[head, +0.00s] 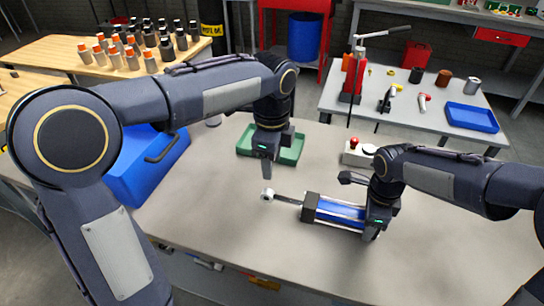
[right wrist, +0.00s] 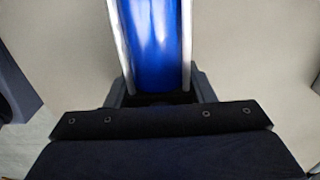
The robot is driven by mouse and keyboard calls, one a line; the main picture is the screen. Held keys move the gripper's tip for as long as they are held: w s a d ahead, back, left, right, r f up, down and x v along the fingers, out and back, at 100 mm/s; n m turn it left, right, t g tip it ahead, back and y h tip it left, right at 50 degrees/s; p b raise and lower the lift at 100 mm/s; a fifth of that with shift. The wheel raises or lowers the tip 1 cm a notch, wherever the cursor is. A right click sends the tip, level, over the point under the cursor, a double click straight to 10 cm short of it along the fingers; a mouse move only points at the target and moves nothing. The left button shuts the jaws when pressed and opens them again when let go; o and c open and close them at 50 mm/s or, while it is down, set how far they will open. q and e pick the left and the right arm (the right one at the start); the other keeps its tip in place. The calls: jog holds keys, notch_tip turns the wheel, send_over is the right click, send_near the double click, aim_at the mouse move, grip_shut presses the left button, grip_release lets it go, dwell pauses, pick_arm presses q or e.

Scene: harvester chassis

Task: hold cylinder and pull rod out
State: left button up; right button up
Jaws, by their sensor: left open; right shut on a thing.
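A blue cylinder (head: 338,214) with dark end caps lies on the grey workbench (head: 200,210). Its rod (head: 289,199) sticks out to the left and ends in a light metal eye (head: 267,195). My right gripper (head: 372,225) is shut on the cylinder near its right end. The right wrist view shows the blue barrel (right wrist: 157,45) running up from between the fingers, with silver tie rods beside it. My left gripper (head: 266,168) points down above the bench, open and empty, a little above and behind the rod eye and apart from it.
A green tray (head: 292,157) lies behind my left gripper. A blue box (head: 140,165) stands at the left. A box with a red button (head: 357,153) stands behind the cylinder. The bench surface in front of the rod is clear.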

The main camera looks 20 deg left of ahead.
pick_arm(q)
jog(key=shift+r, duration=0.3)
pick_arm(e)
jog(key=o, duration=1.4)
jog(key=shift+o, duration=0.2)
